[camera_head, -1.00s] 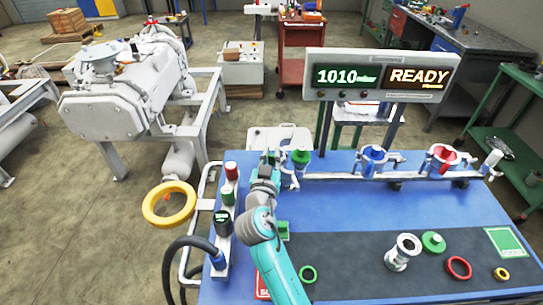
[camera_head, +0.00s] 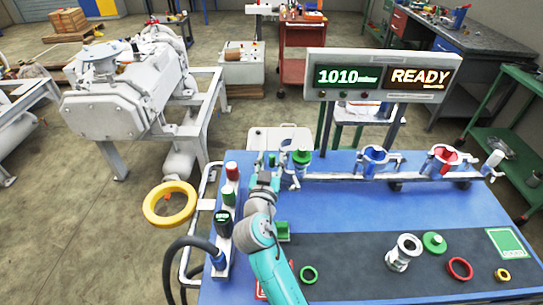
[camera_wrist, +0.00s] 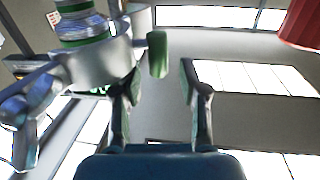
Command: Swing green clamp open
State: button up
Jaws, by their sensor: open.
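The green clamp (camera_head: 300,164) sits at the left end of the pipe rail along the back of the blue table, with a green cap on top. In the wrist view its metal body (camera_wrist: 105,60) fills the upper left. A green lever tip (camera_wrist: 157,53) from it sticks out just beyond and between my fingertips. My gripper (camera_wrist: 160,85) is open, with a finger on either side and nothing held. I cannot tell whether either finger touches the lever. In the head view my gripper (camera_head: 267,163) is just left of the clamp, partly hidden by my arm.
A blue clamp (camera_head: 375,156) and a red clamp (camera_head: 443,156) sit further right on the rail. A post with a red button (camera_head: 232,171) stands left of my arm. Loose rings and a metal fitting (camera_head: 403,252) lie on the dark mat. The display (camera_head: 381,77) reads 1010 and READY.

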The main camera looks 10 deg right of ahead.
jog(key=v, duration=1)
jog(key=shift+s, duration=0.15)
